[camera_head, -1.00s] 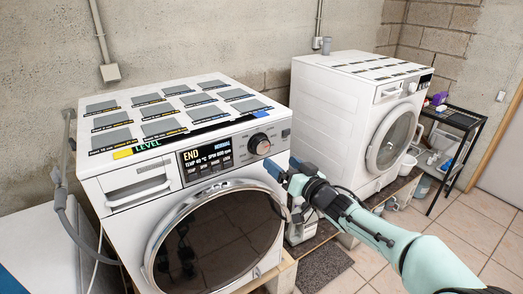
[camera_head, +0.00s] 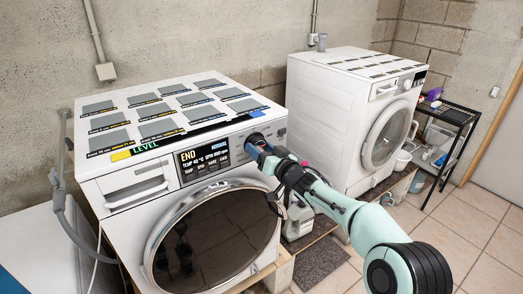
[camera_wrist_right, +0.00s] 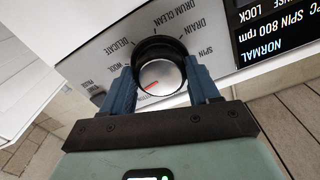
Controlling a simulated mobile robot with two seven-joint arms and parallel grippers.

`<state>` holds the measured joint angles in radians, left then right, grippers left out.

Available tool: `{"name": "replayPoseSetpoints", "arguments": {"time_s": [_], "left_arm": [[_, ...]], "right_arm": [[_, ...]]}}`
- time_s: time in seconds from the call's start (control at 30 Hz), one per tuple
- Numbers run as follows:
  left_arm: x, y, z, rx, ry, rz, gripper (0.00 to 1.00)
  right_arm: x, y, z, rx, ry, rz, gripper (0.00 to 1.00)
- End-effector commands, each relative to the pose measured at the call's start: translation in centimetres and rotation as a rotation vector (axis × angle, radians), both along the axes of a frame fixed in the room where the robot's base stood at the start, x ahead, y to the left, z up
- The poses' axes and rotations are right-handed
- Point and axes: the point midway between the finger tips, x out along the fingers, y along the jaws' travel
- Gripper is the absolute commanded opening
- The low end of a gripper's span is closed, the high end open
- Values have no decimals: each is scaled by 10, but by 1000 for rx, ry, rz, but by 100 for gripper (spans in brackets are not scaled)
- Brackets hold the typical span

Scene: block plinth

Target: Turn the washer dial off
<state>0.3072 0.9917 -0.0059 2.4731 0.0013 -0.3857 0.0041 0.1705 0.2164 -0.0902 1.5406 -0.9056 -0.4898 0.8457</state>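The washer dial (camera_wrist_right: 162,76), a silver knob with a black ring and a red mark, is on the front washer's panel. The mark points to the lower left in the right wrist view; the label there is hidden. In the head view the dial (camera_head: 255,138) is mostly covered by my right gripper (camera_head: 258,146). The right wrist view shows the blue fingers of that gripper (camera_wrist_right: 162,80) on either side of the dial, against its edges. The front washer (camera_head: 140,215) has a display (camera_head: 204,158) reading END. My left gripper is out of view.
A second white washer (camera_head: 335,120) stands to the right. The round door (camera_head: 215,240) lies below the dial. A hose (camera_head: 58,180) runs at the left. Grey-labelled squares cover the washer's top.

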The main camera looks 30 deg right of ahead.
Motion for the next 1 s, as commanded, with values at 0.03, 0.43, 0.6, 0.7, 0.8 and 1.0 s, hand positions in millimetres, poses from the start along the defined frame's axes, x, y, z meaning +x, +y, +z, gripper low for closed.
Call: {"name": "replayPoseSetpoints", "arguments": {"time_s": [0.03, 0.43, 0.6, 0.7, 0.8, 1.0], "left_arm": [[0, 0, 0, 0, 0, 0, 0], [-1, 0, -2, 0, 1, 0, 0], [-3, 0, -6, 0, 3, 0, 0], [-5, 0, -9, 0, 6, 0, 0], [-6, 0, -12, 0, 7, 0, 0], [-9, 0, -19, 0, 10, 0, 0]], "right_arm": [[0, 0, 0, 0, 0, 0, 31], [0, 0, -1, -55, -4, 0, 30], [0, 0, -1, -153, -12, 1, 30], [0, 0, -1, -234, -18, 1, 30], [0, -1, -2, -327, -26, 1, 30], [0, -2, -2, -518, -41, 1, 30]]}}
